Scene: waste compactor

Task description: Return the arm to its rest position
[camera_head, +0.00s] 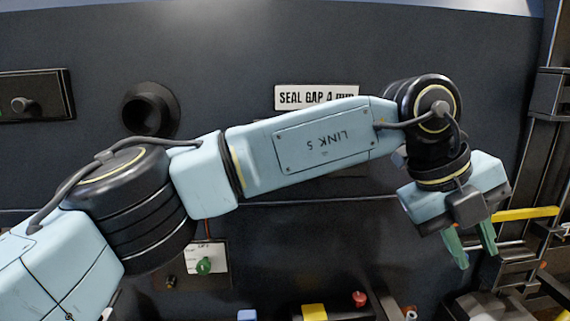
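My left arm (310,145) comes in from the lower left and reaches across the middle of the head view to the right. Its link is marked "LINK 5". My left gripper (473,257) hangs at the right, pointing down. Its two green fingers are apart, with nothing seen between them. My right gripper does not show.
A green knob (204,265) sits below. A yellow bar (525,214) and dark frame are right of the gripper.

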